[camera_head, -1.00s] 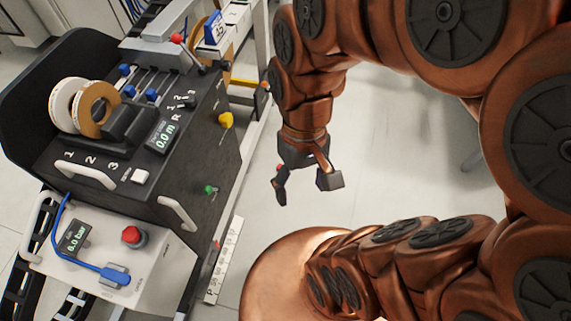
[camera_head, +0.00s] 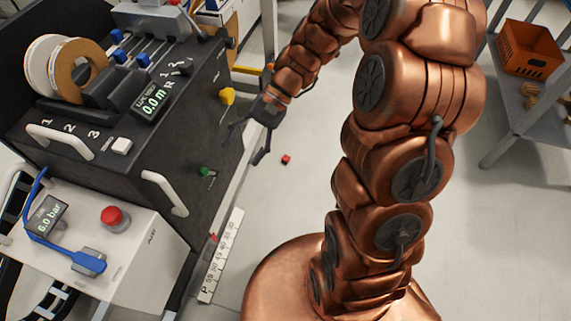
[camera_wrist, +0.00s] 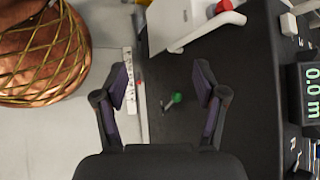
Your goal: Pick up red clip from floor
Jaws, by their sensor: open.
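A small red clip (camera_head: 286,159) lies on the pale floor in the head view, to the right of the black machine. My gripper (camera_head: 245,142) is open and empty, to the left of the clip and close to the machine's side. In the wrist view my gripper's two fingers (camera_wrist: 161,85) are spread apart, with the machine's dark side and a green knob (camera_wrist: 177,98) beyond them. I cannot make out the red clip on the floor in the wrist view.
The black machine (camera_head: 205,150) with its yellow knob (camera_head: 227,96) and white handles stands at left. A marked white ruler strip (camera_head: 221,257) runs along its foot. A grey shelf (camera_head: 515,100) holds an orange crate (camera_head: 530,48) at right. The floor between is mostly clear.

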